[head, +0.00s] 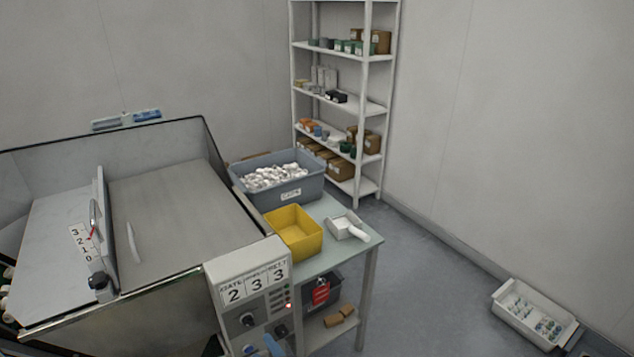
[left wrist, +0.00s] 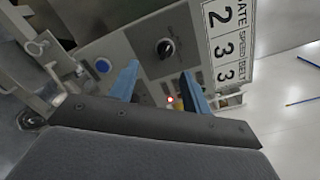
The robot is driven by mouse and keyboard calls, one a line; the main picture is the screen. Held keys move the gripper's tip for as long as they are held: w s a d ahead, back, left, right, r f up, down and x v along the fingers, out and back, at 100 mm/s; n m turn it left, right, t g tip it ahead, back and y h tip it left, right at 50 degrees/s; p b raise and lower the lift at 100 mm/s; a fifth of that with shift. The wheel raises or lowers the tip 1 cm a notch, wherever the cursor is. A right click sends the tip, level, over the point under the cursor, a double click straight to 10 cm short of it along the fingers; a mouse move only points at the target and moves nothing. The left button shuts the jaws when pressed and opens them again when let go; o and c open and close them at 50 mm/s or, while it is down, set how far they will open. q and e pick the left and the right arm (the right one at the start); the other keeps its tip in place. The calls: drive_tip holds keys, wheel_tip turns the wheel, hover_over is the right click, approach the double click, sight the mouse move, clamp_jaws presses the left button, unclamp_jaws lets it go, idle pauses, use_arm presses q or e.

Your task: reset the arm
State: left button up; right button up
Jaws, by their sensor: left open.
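My left gripper (left wrist: 160,88) is open in the left wrist view, with its two blue fingers apart and nothing visible between them. I cannot tell whether the fingers touch the panel. In the head view, a blue part that looks like my left gripper (head: 272,345) shows at the bottom edge, before the same panel (head: 248,293), which reads 2, 3, 3. My right gripper is not in view.
A large grey hopper (head: 175,215) stands left of the panel. A side table (head: 330,255) holds a grey bin of white caps (head: 275,192), a yellow bin (head: 293,232) and a white scoop (head: 347,228). A shelf rack (head: 340,100) stands behind. A white crate (head: 535,315) lies on the floor right.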

use_arm(q)
drive_tip(key=s+f+n+g+h, duration=0.5)
drive_tip(key=s+f+n, duration=0.1)
drive_tip(key=f+n, duration=0.1)
drive_tip(key=s+f+n+g+h, duration=0.5)
drive_tip(key=s+f+n+g, duration=0.1)
drive_tip(key=f, duration=0.4)
drive_tip(key=shift+d+n+h, duration=0.25)
drive_tip(key=shift+n+h, duration=0.15)
drive_tip(key=shift+n, duration=0.5)
drive_tip(key=s+a+f, duration=0.1)
drive_tip(key=s, duration=0.2)
drive_tip(key=s+a+f+g, duration=0.1)
drive_tip(key=s, duration=0.1)
drive_tip(key=s+a+f+n+g, duration=0.1)
drive_tip(key=s+f, duration=0.1)
drive_tip(key=s, duration=0.1)
drive_tip(key=shift+s+a, duration=0.35)
drive_tip(key=shift+a, duration=0.05)
drive_tip(key=shift+c, duration=0.2)
